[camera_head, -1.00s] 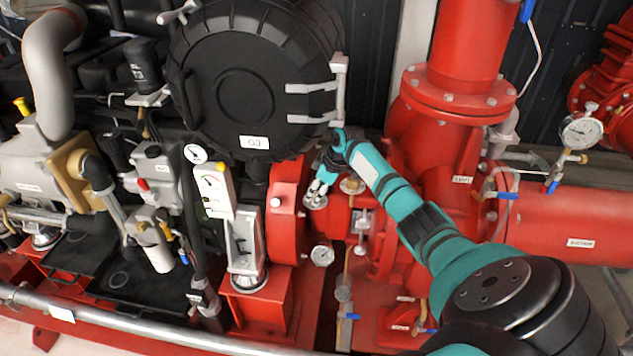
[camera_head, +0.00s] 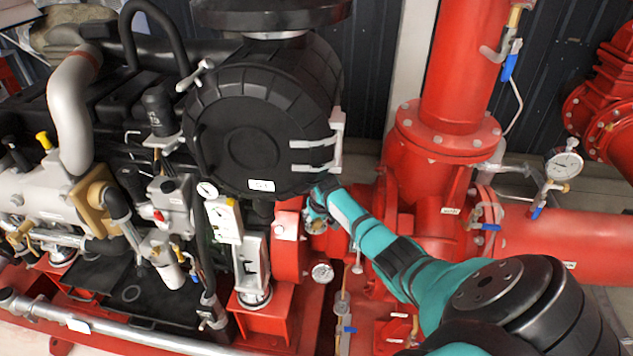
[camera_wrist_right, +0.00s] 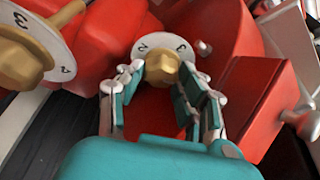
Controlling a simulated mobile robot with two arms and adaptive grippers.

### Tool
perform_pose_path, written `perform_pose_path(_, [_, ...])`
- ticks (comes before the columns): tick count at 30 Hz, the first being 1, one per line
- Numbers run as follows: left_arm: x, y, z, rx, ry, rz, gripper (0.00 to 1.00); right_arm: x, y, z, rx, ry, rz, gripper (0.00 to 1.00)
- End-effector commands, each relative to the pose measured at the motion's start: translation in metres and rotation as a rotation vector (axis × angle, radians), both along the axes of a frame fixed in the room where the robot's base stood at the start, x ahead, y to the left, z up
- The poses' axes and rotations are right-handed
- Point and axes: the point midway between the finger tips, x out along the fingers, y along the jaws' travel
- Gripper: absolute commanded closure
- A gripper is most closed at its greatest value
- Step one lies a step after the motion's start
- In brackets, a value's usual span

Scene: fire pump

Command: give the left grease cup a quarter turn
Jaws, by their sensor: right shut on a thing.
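The grease cup in my grip is a brass knob (camera_wrist_right: 162,66) in front of a white numbered disc (camera_wrist_right: 180,46) in the right wrist view. My right gripper (camera_wrist_right: 160,78) has its fingers on both sides of this knob and is shut on it. In the head view my right gripper (camera_head: 316,215) is small and reaches to the red pump housing below the black round cover; its fingertips and the cup are mostly hidden there. A second brass cup (camera_wrist_right: 22,62) with its own numbered disc is at the upper left of the right wrist view, apart from the gripper. My left gripper is not in view.
A red block (camera_wrist_right: 262,105) stands close to the right of the fingers. In the head view a black round cover (camera_head: 250,140) hangs just above the gripper. Red pipes (camera_head: 455,80) rise to the right.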

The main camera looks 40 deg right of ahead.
Motion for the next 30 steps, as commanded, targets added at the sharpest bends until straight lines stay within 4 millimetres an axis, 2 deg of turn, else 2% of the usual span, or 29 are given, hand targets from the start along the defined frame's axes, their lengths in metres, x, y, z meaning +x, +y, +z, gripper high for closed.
perform_pose_path(12, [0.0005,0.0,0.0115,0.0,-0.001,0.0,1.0,0.0009,0.0,0.0013,0.0,-0.001,-0.168,0.96])
perform_pose_path(27, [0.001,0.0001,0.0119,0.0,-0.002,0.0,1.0,0.001,0.0002,0.0007,0.001,-0.002,-0.184,0.96])
perform_pose_path(28, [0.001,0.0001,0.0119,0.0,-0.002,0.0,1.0,0.001,0.0002,0.0007,0.001,-0.002,-0.184,0.61])
perform_pose_path(30, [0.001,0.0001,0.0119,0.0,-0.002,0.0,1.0,0.001,0.0002,0.0007,0.001,-0.002,-0.184,0.52])
